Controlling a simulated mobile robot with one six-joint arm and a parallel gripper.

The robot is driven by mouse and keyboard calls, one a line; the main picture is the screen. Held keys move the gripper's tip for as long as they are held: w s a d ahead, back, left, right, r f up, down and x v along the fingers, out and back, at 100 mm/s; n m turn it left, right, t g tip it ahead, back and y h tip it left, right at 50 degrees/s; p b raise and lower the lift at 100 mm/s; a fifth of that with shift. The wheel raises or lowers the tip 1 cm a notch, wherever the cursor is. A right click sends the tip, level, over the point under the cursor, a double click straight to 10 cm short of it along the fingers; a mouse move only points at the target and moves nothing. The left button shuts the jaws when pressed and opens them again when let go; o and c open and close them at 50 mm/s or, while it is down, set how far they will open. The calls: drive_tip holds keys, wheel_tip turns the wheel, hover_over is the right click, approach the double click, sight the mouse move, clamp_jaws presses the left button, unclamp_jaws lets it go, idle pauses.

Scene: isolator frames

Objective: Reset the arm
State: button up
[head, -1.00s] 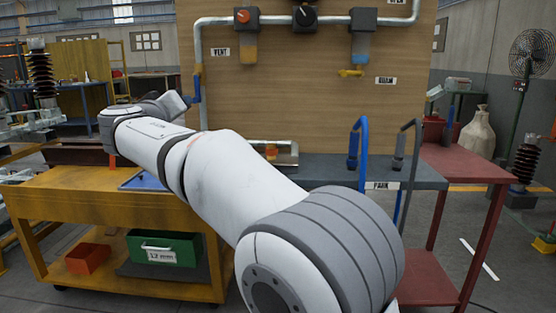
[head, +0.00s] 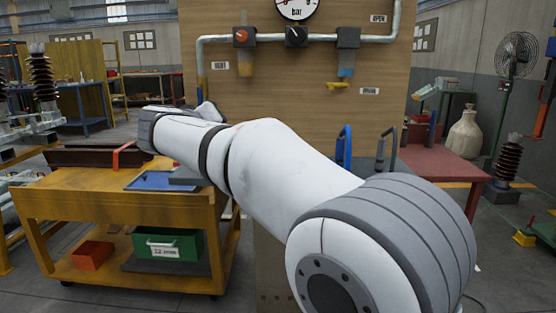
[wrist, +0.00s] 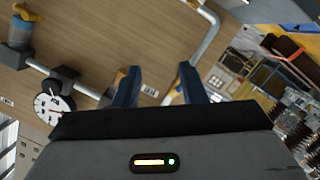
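My arm extends from the lower right toward the left in the head view, over the yellow cart and in front of the wooden panel. My gripper (wrist: 159,80) shows in the wrist view with its two blue fingers apart and nothing between them. Behind the fingers, at a distance, are the tilted wooden panel and its pipe. In the head view the gripper is mostly hidden behind my own wrist, and its fingers cannot be made out.
The wooden panel (head: 290,95) carries a pipe, valves and a gauge (head: 296,8). The yellow cart (head: 60,205) holds a blue tray (head: 150,181), with a green bin (head: 180,243) below. Blue (head: 345,147) and grey handles stand near the arm. A red table (head: 455,168) is at right.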

drive_tip(key=s+d+m+g+h+p, duration=0.1)
drive_tip(key=s+d+g+p, duration=0.2)
drive_tip(key=s+d+p, duration=0.55)
drive_tip(key=s+d+m+g+h+p, duration=0.1)
drive_tip(key=d+g+p, duration=0.35)
drive_tip(key=d, duration=0.85)
drive_tip(key=s+d+m+g+y+p, duration=0.1)
drive_tip(key=s+d+p, duration=0.3)
drive_tip(key=s+p, duration=0.4)
drive_tip(key=s+d+m+g+y+p, duration=0.2)
drive_tip(key=s+p, duration=0.6)
drive_tip(key=s, duration=0.7)
drive_tip(key=d+f+g+y, duration=0.1)
drive_tip(key=d+g, duration=0.1)
drive_tip(key=d, duration=0.1)
drive_tip(key=shift+a, duration=0.1)
